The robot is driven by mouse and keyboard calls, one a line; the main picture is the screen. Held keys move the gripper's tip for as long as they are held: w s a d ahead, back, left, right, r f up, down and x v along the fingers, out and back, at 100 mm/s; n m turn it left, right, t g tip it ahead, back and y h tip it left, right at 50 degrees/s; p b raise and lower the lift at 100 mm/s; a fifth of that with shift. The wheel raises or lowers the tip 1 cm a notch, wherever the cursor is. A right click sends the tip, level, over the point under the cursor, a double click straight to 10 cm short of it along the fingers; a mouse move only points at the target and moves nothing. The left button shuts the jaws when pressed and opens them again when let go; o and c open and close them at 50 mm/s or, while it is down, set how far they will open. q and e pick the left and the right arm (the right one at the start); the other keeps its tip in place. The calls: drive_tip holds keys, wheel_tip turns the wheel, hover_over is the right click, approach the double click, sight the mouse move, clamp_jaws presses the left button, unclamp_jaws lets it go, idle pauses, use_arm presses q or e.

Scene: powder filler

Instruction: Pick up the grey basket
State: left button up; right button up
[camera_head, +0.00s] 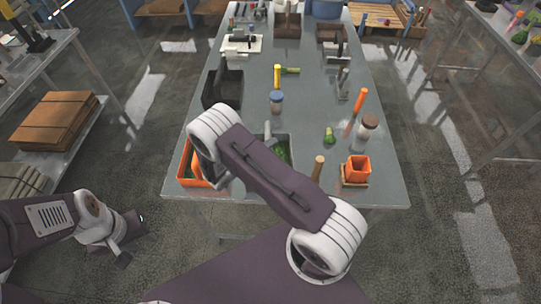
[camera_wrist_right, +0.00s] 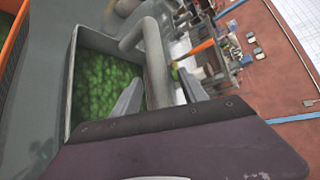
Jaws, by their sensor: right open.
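The grey basket (camera_wrist_right: 72,88) holds green stuff and has a thick grey handle arching over it in the right wrist view. In the head view the basket (camera_head: 291,146) stands near the front of the table, largely hidden behind my right arm. My right gripper (camera_wrist_right: 159,77) is open, with one finger on each side of the handle. I cannot tell whether either finger touches it. My left gripper (camera_head: 125,240) hangs low at the left, away from the table, and its jaw opening is unclear.
An orange basket (camera_head: 186,180) stands just left of the grey one on the table (camera_head: 385,190). A black basket (camera_head: 210,94) is behind. At right are an orange pot (camera_head: 358,168), a jar (camera_head: 367,130) and a wooden peg (camera_head: 318,168).

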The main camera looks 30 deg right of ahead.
drive_tip(key=shift+x, duration=0.95)
drive_tip(key=shift+w+d, duration=0.25)
drive_tip(key=shift+d, duration=0.05)
drive_tip(key=shift+w+a, duration=0.1)
drive_tip(key=shift+a, duration=0.35)
drive_tip(key=shift+c, duration=0.2)
drive_tip(key=shift+d, duration=0.35)
clamp_jaws()
use_arm(q)
drive_tip(key=shift+w+a+r, duration=0.15)
drive_tip(key=shift+a+r, duration=0.15)
drive_tip(key=shift+r, duration=0.35)
use_arm(e)
drive_tip(key=shift+a, duration=0.1)
